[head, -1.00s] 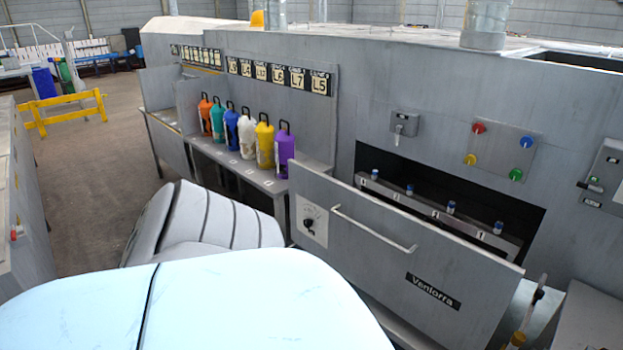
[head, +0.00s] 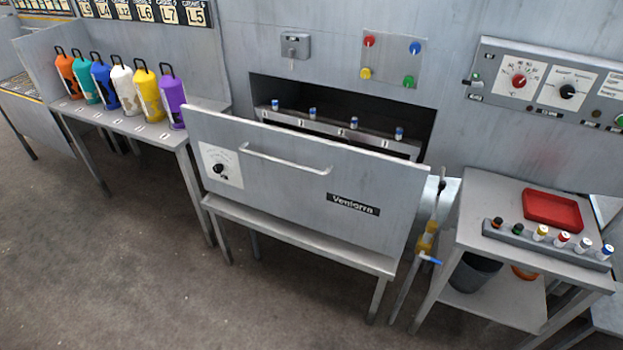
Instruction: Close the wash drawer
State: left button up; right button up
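The wash drawer (head: 300,190) is a grey metal front panel labelled "Ventorra", with a horizontal bar handle (head: 285,160) and a black knob on a white plate at its left. It stands pulled out from the dark opening (head: 340,105) in the grey wall. Behind the panel, inside the opening, a rail (head: 335,131) carries several small blue-capped vials. Neither of my grippers is in view.
Several coloured canisters (head: 120,90) stand on a bench to the left. At the right, a metal cart (head: 500,200) holds a red tray (head: 552,210) and a rack of small bottles. A yellow-and-blue tool hangs beside the cart. The floor (head: 140,280) in front is clear.

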aim_at(370, 200)
jog(key=i+u, duration=0.2)
jog(key=i+j+z, duration=0.1)
jog(key=i, duration=0.35)
jog(key=i+j+z, duration=0.15)
jog(key=i+j, duration=0.25)
jog(key=i+j+z, duration=0.1)
jog(key=i+j, duration=0.2)
jog(key=i, duration=0.2)
